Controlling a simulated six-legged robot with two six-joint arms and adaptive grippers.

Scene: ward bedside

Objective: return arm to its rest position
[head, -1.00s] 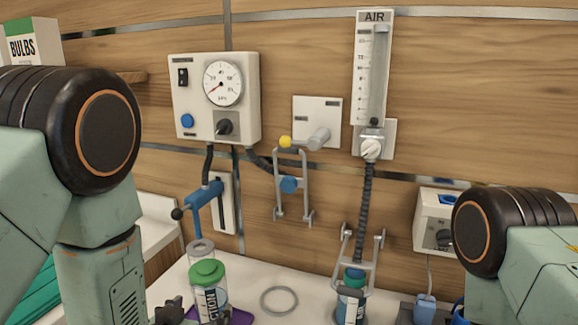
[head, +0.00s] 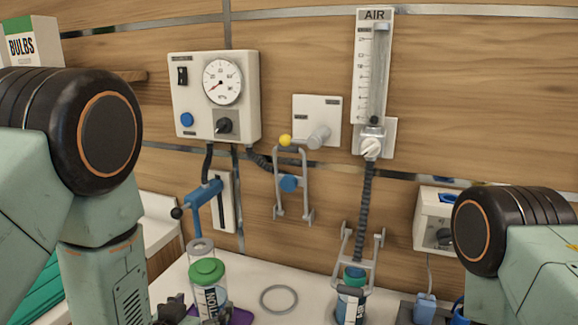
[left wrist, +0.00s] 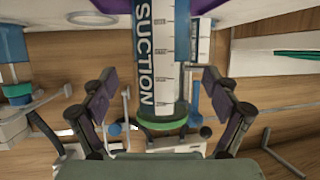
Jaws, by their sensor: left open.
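My left arm comes in from the left in the head view, and the dark fingers of my left gripper (head: 174,309) show low beside the suction canister (head: 207,290). In the left wrist view the open fingers of my left gripper (left wrist: 160,112) are spread either side of the canister (left wrist: 161,60), which looks inverted there. Gaps show between fingers and canister. My right arm (head: 510,240) shows at the right edge; its gripper is out of view.
A suction gauge panel (head: 215,130), a bracket (head: 276,185) and an AIR flowmeter (head: 371,80) are on the wooden wall. A second bottle (head: 350,305) stands on the white top, with a grey ring (head: 279,311) between it and the canister. A bulbs box (head: 30,45) is at upper left.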

